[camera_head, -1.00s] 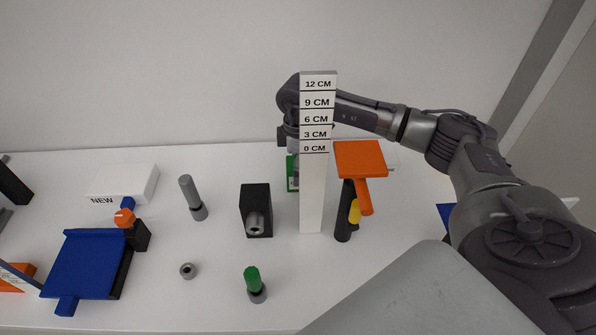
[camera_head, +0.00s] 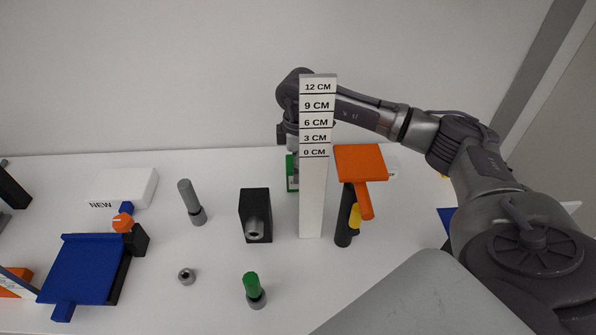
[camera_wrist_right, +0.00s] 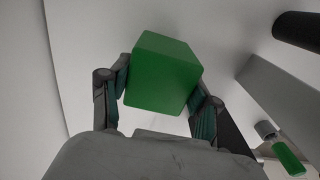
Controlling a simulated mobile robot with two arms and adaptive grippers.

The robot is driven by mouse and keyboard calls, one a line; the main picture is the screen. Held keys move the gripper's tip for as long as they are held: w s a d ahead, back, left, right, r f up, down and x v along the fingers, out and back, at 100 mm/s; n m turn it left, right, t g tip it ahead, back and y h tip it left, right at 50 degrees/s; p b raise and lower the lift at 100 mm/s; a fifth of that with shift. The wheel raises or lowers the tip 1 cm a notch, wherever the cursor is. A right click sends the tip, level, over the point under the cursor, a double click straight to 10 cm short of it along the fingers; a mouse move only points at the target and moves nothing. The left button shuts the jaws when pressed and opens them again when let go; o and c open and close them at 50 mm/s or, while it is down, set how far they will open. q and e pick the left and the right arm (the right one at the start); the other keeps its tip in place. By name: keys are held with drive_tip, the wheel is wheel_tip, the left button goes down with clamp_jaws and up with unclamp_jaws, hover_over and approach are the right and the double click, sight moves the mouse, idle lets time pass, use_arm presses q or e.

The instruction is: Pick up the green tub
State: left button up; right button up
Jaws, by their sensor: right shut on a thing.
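The green tub (camera_wrist_right: 160,78) is a box-like green block between the two fingers of my right gripper (camera_wrist_right: 162,105) in the right wrist view. The fingers press on its opposite sides. In the head view only a green strip of the tub (camera_head: 291,174) shows, behind the white post marked in centimetres. My right gripper (camera_head: 290,140) is mostly hidden there behind the same post. I cannot tell whether the tub touches the table. My left gripper is not in view.
The tall white measuring post (camera_head: 312,190) stands just in front of the tub. An orange-topped item (camera_head: 360,162) stands right of it. A black block (camera_head: 255,208), a grey cylinder (camera_head: 188,196) and a green-topped piece (camera_head: 252,285) stand left and nearer. A blue tray-like piece (camera_head: 80,270) lies far left.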

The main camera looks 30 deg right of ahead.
drive_tip(key=shift+s+d+r+b, duration=0.2)
drive_tip(key=shift+d+r+b, duration=0.1)
drive_tip(key=shift+r, duration=0.35)
drive_tip(key=shift+s+d+r+b, duration=0.15)
drive_tip(key=shift+s+r+b, duration=0.1)
drive_tip(key=shift+r, duration=0.35)
drive_tip(key=s+d+r+b, duration=0.3)
drive_tip(key=s+d+r, duration=0.3)
drive_tip(key=s+d, duration=0.1)
drive_tip(key=shift+s+r, duration=0.35)
drive_tip(key=shift+s, duration=0.05)
